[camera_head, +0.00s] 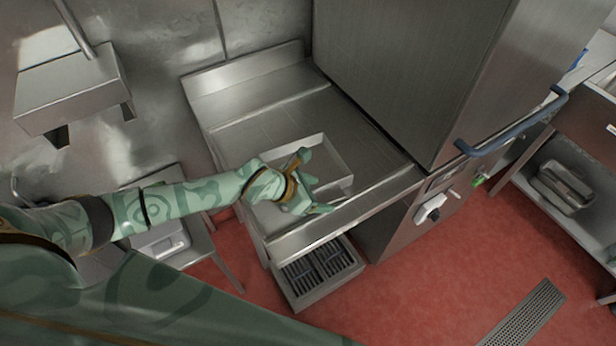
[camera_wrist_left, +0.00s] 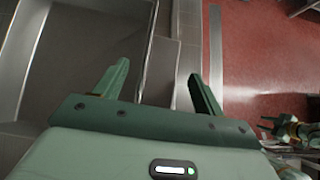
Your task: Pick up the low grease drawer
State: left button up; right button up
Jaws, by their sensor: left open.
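A shallow rectangular metal tray or drawer (camera_head: 334,151) sits on the steel counter, and I cannot tell for sure whether it is the grease drawer. A low drawer-like unit with black grates (camera_head: 318,272) sits below the counter's front edge. In the left wrist view my left gripper (camera_wrist_left: 158,74) is open above metal edges. Its arm hides part of the tray.
A tall steel cabinet (camera_head: 400,70) with a blue handle (camera_head: 515,128) stands right of the counter. A small steel stand (camera_head: 185,256) is at left. A shelf with metal pans (camera_head: 565,188) is at right. The red floor (camera_head: 430,270) in front is clear, with a drain grate (camera_head: 524,314).

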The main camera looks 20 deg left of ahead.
pick_arm(q)
jog(key=x, duration=0.2)
jog(key=shift+w+d+f, duration=0.1)
jog(key=shift+w+f, duration=0.05)
jog(key=shift+w, duration=0.05)
jog(key=shift+s, duration=0.1)
jog(key=shift+c, duration=0.3)
jog(key=c, duration=1.3)
